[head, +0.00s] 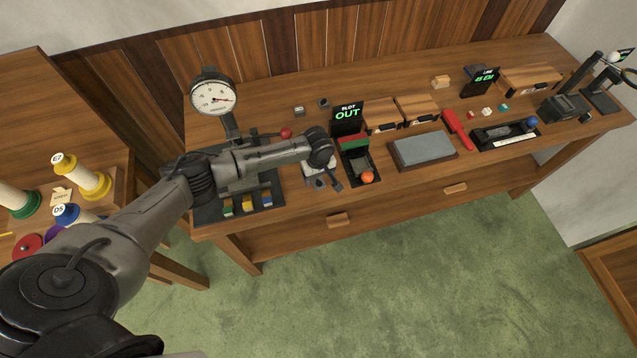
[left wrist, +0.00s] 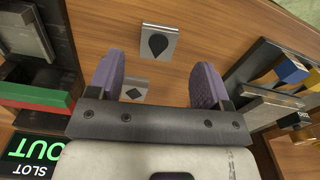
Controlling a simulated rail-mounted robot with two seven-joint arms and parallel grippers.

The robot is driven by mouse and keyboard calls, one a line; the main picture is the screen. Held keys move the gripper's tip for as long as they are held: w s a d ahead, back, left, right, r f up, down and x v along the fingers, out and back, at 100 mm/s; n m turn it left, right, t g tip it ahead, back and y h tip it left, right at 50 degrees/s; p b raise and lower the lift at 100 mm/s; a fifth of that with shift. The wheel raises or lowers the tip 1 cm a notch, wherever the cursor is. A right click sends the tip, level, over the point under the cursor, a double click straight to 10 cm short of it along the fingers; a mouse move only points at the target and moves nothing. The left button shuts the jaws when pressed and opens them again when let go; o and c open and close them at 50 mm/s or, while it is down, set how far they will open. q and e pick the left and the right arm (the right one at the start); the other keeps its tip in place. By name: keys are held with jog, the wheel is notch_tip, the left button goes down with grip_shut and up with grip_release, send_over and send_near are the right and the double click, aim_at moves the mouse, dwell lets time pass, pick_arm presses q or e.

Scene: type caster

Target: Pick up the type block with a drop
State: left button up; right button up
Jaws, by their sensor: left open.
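The type block with a drop (left wrist: 158,42) is a small grey block with a dark drop on its upward face. In the left wrist view it lies on the wooden bench, beyond and between the fingertips. A second grey block with a dark diamond (left wrist: 134,89) lies closer to the palm, partly hidden by my gripper. My left gripper (left wrist: 157,85) is open, with purple finger pads apart and nothing between them that I can see held. In the head view the left gripper (head: 322,182) hangs over the bench front and largely hides the blocks. My right gripper is not in view.
A black slot holder with the OUT sign (head: 347,116) and an orange ball (head: 367,177) stands close right of the gripper. The dial gauge stand (head: 214,95) and coloured blocks (head: 247,206) stand left. A grey stone (head: 424,149) lies further right.

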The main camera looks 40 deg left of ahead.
aim_at(319, 182)
pick_arm(q)
jog(key=shift+w+f, duration=0.15)
jog(key=shift+f, duration=2)
jog(key=shift+c, duration=0.2)
jog(key=c, duration=1.1)
